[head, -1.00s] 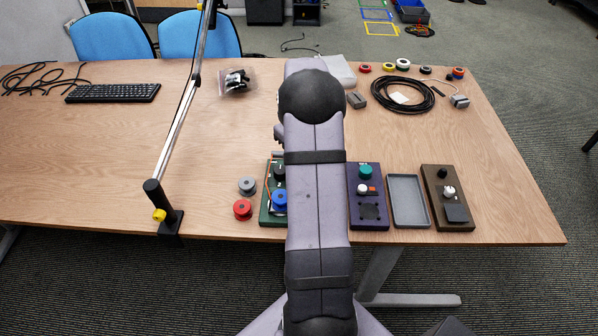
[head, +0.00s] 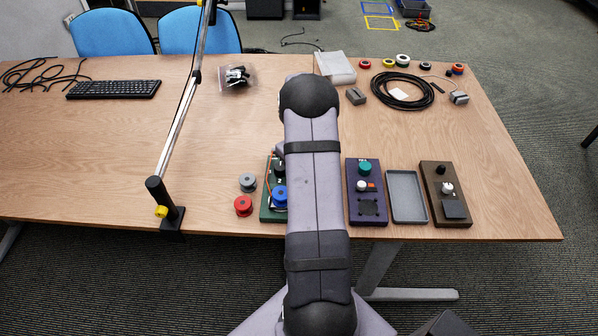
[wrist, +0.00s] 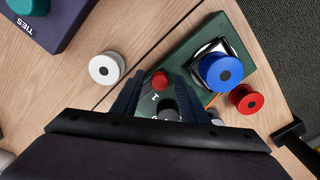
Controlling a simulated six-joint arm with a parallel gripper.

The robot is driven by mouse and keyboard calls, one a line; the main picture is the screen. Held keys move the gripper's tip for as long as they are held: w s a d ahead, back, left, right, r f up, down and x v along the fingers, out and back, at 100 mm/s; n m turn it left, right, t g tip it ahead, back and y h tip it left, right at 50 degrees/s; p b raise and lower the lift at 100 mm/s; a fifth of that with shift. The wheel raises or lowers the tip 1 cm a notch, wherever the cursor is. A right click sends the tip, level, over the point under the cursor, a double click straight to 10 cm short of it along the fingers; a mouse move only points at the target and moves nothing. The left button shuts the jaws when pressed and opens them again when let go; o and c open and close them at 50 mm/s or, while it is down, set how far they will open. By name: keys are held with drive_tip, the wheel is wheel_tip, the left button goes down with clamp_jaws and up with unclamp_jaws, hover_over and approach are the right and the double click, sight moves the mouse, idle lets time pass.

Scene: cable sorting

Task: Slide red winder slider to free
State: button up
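The green winder board (wrist: 182,55) lies under my gripper in the wrist view; its left edge also shows in the head view (head: 265,212). A small round red knob (wrist: 160,78), which looks like the red slider, sits on the board near a printed number. My gripper (wrist: 154,80) is open, its two dark fingers apart, with the knob in the gap near their tips. I cannot tell whether either finger touches it. A dark cylinder (wrist: 169,108) shows between the fingers, partly hidden. A blue spool (wrist: 221,72) sits at the board's right. My arm hides my gripper in the head view.
A red spool (wrist: 246,99) stands beside the board, with a grey spool (head: 247,182) near it. A white spool (wrist: 106,68) stands on the table to the left in the wrist view. A purple board (head: 367,212), grey tray (head: 407,219) and brown board (head: 446,221) lie right.

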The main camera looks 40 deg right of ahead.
drive_tip(key=shift+c, duration=0.6)
clamp_jaws()
drive_tip(key=shift+w+d+b, duration=0.4)
drive_tip(key=shift+w+d, duration=1.15)
drive_tip(key=shift+w+d+r, duration=0.15)
drive_tip(key=shift+w+d, duration=0.2)
drive_tip(key=shift+o, duration=0.6)
unclamp_jaws()
drive_tip(key=shift+w+d, duration=0.1)
wheel_tip(320, 180, up, 7)
drive_tip(key=b, duration=0.1)
drive_tip(key=shift+b, duration=0.35)
